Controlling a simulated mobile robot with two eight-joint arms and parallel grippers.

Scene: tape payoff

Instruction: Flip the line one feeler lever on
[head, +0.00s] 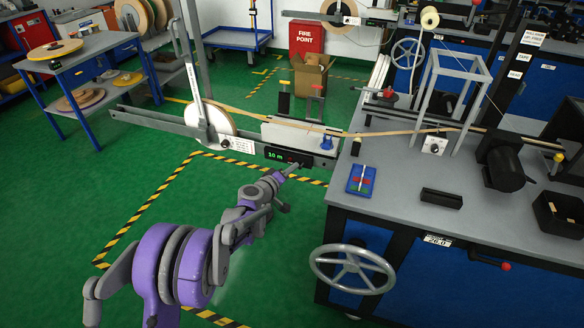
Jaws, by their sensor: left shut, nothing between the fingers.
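My left gripper (289,172) is at the end of the purple and grey arm, shut and empty. Its tip shows just below a dark counter box (289,157) reading "10 m"; whether it touches the box I cannot tell. A tan tape (263,117) runs from a white reel (209,121) past the box to the bench. Two small upright posts stand behind the tape, one with a yellow top (284,84) and one with a red top (318,88). No label reads as line one feeler lever, so I cannot tell which part it is. My right gripper is not in view.
A grey beam (165,122) carries the reel. Green floor inside striped tape is clear at left.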

